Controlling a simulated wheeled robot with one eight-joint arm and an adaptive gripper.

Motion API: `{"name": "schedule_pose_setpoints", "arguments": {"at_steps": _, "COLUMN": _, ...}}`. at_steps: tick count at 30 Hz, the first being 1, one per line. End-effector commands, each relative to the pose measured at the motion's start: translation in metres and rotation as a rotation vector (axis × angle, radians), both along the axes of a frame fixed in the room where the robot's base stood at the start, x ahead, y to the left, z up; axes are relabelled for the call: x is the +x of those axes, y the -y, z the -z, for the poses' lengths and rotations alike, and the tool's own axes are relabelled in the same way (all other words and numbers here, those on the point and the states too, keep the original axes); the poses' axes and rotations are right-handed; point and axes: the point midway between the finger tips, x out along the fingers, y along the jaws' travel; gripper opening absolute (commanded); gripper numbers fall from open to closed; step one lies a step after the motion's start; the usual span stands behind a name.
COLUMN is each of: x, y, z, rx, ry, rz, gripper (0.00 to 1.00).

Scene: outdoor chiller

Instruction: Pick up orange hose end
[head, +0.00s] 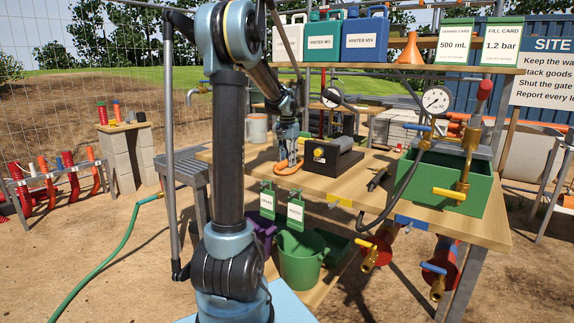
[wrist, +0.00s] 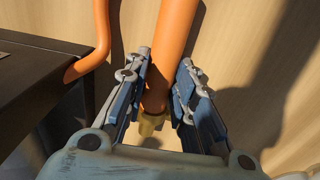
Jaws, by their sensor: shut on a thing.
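My gripper (head: 289,158) is low over the wooden table, left of the black pump-like unit, and points down. In the wrist view my gripper (wrist: 165,62) has its two blue fingers on either side of the orange hose end (wrist: 166,72), shut on it. A brass-coloured fitting (wrist: 150,125) tips the hose close to the palm. More of the orange hose (wrist: 101,30) curves at the left beside a dark box. In the head view the orange hose (head: 290,169) shows as a small loop at the table's edge. I cannot tell whether the held end touches the table.
The black unit (head: 333,158) stands just right of my gripper on the wooden table (head: 375,185). A green tray (head: 480,187) with brass pipework and a gauge (head: 436,100) is farther right. A shelf (head: 420,69) with canisters runs above. A green bucket (head: 300,262) stands below.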

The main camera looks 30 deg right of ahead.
Motion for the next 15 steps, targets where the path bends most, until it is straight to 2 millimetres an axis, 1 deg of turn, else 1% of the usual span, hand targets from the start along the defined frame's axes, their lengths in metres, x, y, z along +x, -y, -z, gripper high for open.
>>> {"name": "schedule_pose_setpoints", "arguments": {"at_steps": 5, "x": 0.000, "y": 0.000, "z": -0.002, "rx": 0.000, "ry": 0.000, "rz": 0.000, "gripper": 0.00}}
{"name": "schedule_pose_setpoints", "arguments": {"at_steps": 8, "x": 0.000, "y": 0.000, "z": -0.009, "rx": 0.000, "ry": 0.000, "rz": 0.000, "gripper": 0.00}}
{"name": "schedule_pose_setpoints", "arguments": {"at_steps": 11, "x": 0.000, "y": 0.000, "z": -0.024, "rx": 0.000, "ry": 0.000, "rz": 0.000, "gripper": 0.00}}
{"name": "schedule_pose_setpoints", "arguments": {"at_steps": 15, "x": 0.000, "y": 0.000, "z": -0.049, "rx": 0.000, "ry": 0.000, "rz": 0.000, "gripper": 0.00}}
